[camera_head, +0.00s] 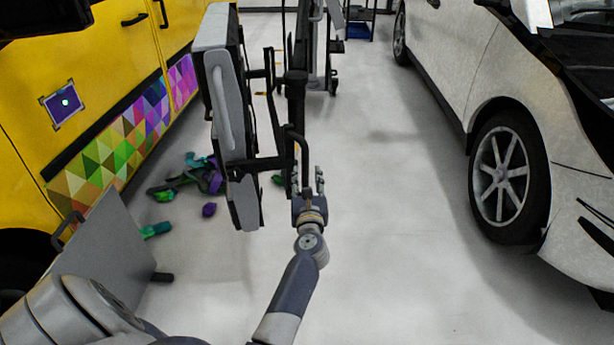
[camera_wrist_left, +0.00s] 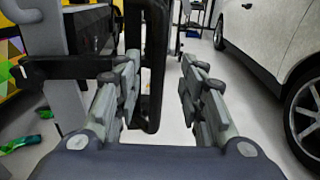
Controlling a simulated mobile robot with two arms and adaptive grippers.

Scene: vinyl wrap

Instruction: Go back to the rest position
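My left gripper (camera_head: 308,184) reaches forward in the middle of the head view, with its fingers spread apart. The same black frame (camera_wrist_left: 154,60) shows between and beyond the fingers in the wrist view. The gripper holds nothing that I can see. My right gripper is not in view.
The grey upright cart panel (camera_head: 228,110) stands left of my gripper. A yellow van (camera_head: 100,60) with colourful triangle wrap is at the left, with crumpled vinyl scraps (camera_head: 205,178) on the floor. A white car (camera_head: 470,60) stands at the right. Floor (camera_head: 400,230) between is clear.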

